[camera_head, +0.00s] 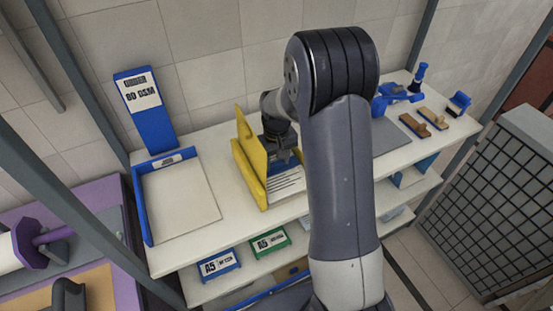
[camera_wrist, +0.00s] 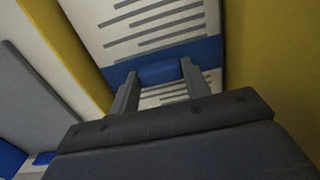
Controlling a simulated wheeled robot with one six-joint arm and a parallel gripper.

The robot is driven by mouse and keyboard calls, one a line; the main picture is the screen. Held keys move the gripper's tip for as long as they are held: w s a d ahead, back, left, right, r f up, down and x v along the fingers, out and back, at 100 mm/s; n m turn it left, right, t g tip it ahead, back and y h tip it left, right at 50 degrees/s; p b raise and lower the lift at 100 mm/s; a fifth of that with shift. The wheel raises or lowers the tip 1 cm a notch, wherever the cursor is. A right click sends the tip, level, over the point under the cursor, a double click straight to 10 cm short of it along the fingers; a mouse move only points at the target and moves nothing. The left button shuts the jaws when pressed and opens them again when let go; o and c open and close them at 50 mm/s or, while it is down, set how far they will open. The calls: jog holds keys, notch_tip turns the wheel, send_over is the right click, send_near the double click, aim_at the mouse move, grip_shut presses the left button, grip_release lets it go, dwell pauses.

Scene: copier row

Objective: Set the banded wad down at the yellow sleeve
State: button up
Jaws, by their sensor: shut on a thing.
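The banded wad (camera_head: 288,184) is a stack of white printed sheets with a blue band. It also shows in the wrist view (camera_wrist: 150,25), where the band crosses it between my fingers. My gripper (camera_wrist: 160,78) is shut on the wad at the band. In the head view my gripper (camera_head: 281,153) is partly hidden by my arm. The yellow sleeve (camera_head: 249,176) stands on the white shelf, with a tall yellow panel behind. In the wrist view yellow walls of the sleeve (camera_wrist: 275,60) flank the wad on both sides. I cannot tell whether the wad touches the sleeve's floor.
A blue-edged tray (camera_head: 180,205) lies left of the sleeve, with a blue sign (camera_head: 146,108) behind it. A grey mat (camera_head: 388,137), a blue tool (camera_head: 405,93) and wooden-handled items (camera_head: 432,118) are to the right. Labelled boxes (camera_head: 270,244) sit on the lower shelf.

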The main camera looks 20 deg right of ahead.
jog(key=o, duration=1.4)
jog(key=shift+c, duration=0.2)
jog(key=shift+r, duration=0.1)
notch_tip(320, 180, up, 11)
jog(key=shift+b, duration=0.45)
jog(key=shift+f, duration=0.2)
notch_tip(320, 180, down, 11)
jog(key=shift+s+r+p, duration=0.1)
jog(key=shift+r+p, duration=0.1)
jog(key=shift+p, duration=0.35)
jog(key=shift+r+p, duration=0.8)
jog(key=shift+r, duration=0.15)
jog(key=shift+r+p, duration=0.45)
jog(key=shift+r, duration=0.25)
